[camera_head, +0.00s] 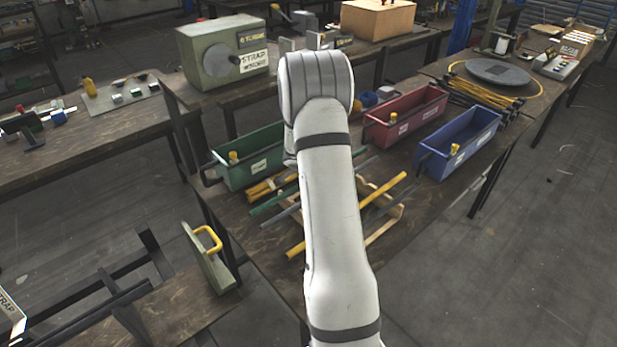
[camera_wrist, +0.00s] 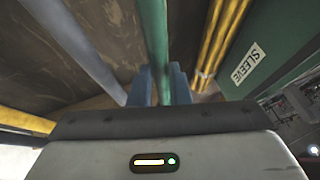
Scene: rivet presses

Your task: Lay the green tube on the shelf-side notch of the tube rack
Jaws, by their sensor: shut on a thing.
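The green tube (camera_wrist: 154,40) runs between the blue fingers of my gripper (camera_wrist: 159,85), which is shut on it. In the head view the green tube (camera_head: 274,199) shows left of my arm, which hides my gripper and the tube's middle. The wooden tube rack (camera_head: 384,229) is partly hidden behind my arm. A grey tube (camera_wrist: 84,48) and a yellow tube (camera_wrist: 24,120) lie left of the green tube in the wrist view; the yellow tube (camera_head: 385,188) lies across the rack. The notches are hidden, and I cannot tell whether the green tube touches the rack.
A green bin (camera_head: 246,163) labelled SLEEVE stands close beyond the rack, with loose yellow tubes (camera_head: 268,187) in front of it. A red bin (camera_head: 405,116) and a blue bin (camera_head: 461,144) stand to the right. Bare tabletop (camera_head: 285,285) lies at the near left.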

